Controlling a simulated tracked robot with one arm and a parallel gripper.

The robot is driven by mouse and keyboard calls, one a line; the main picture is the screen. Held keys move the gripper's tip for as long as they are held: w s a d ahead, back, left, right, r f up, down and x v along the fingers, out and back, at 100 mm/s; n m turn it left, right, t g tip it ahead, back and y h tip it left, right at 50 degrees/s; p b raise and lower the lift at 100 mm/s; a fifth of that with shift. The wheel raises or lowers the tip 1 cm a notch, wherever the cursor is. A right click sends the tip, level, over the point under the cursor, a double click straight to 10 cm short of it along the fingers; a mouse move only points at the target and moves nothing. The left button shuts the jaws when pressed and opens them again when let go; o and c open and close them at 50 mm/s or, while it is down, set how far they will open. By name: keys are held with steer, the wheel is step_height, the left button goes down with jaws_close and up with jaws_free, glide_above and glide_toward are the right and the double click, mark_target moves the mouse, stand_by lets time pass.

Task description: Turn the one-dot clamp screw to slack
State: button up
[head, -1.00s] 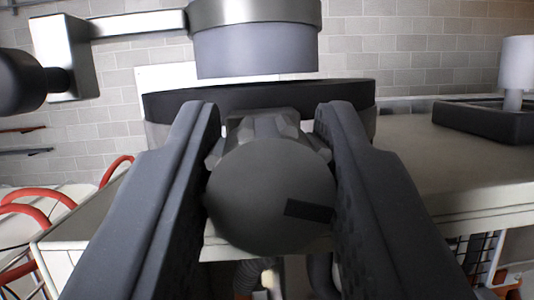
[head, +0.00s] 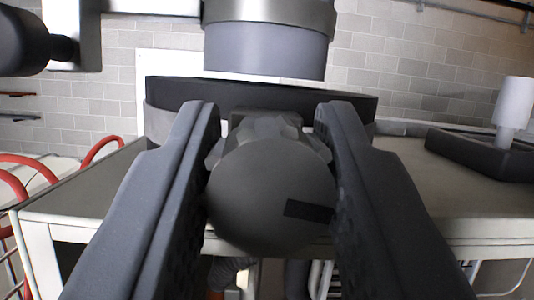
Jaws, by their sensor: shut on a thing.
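My gripper (head: 268,185) has its two dark fingers on either side of a round grey screw head (head: 258,200) and is shut on it. The screw head faces me and bears a dark rectangular mark at its lower right. Behind it is a faceted grey block, partly hidden by the head and the fingers. The screw sits at a dark round band (head: 270,92), a clamp around a wide grey base. I cannot see any dot that tells which clamp screw this is.
A grey cylinder (head: 266,48) hangs above the band. A pale bench (head: 440,205) spreads behind, with a dark tray (head: 480,160) holding a white cylinder (head: 513,105) at right. Red hoses (head: 100,150) are at left. A brick wall (head: 400,60) stands behind.

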steer(key=shift+r+n, duration=0.15)
steer(key=shift+n, duration=0.25)
steer(key=n+y+p, duration=0.2)
steer(key=n+p, duration=0.1)
steer(key=shift+d+r, duration=0.1)
steer(key=shift+d, duration=0.05)
steer(key=n+g+y+p, duration=0.1)
steer(key=n+y, duration=0.1)
steer(key=n, duration=0.2)
steer(key=shift+s+p, duration=0.1)
steer(key=shift+p, duration=0.2)
steer(key=shift+a+n+y, duration=0.2)
steer(key=shift+n+y, duration=0.2)
steer(key=shift+n, duration=0.6)
steer(key=shift+f+n+g, duration=0.25)
steer(key=shift+n+g, duration=0.05)
steer(key=o, duration=1)
steer(key=shift+c, duration=0.2)
steer(key=shift+f, duration=0.1)
steer(key=shift+a, duration=0.1)
